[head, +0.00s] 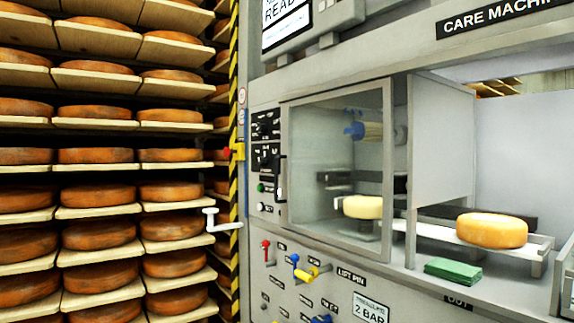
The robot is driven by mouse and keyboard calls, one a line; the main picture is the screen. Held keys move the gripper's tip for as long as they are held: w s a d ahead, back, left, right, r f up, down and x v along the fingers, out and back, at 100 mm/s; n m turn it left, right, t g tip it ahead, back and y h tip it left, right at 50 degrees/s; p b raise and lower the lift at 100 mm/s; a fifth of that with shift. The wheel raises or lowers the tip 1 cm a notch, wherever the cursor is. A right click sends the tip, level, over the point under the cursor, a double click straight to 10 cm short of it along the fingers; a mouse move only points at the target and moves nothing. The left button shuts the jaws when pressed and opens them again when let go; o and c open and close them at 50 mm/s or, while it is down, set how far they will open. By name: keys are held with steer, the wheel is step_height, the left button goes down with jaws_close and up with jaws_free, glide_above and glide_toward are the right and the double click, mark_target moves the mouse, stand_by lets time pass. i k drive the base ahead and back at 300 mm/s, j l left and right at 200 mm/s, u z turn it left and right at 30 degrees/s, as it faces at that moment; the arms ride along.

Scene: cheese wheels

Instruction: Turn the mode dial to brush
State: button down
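The care machine's small control panel (265,160) is left of the glass door. It has a black dial plate at the top (265,125) and a second black plate with a knob below it (266,157). I cannot tell which is the mode dial; the labels and pointer directions are too small to read. A green button (261,187) and a white button (261,207) are lower on the panel. My gripper is not in view.
A black door handle (281,178) stands just right of the panel. A white crank (220,220) and a red-yellow lever (236,151) stick out to its left. Below are red, blue and yellow valves (305,273). Cheese shelves (110,210) fill the left.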

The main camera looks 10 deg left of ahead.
mark_target(261, 127)
steer(key=i+j+u, duration=0.1)
steer(key=i+u, duration=0.15)
steer(key=u, duration=0.25)
steer(key=i+u, duration=0.3)
steer(key=u, duration=0.2)
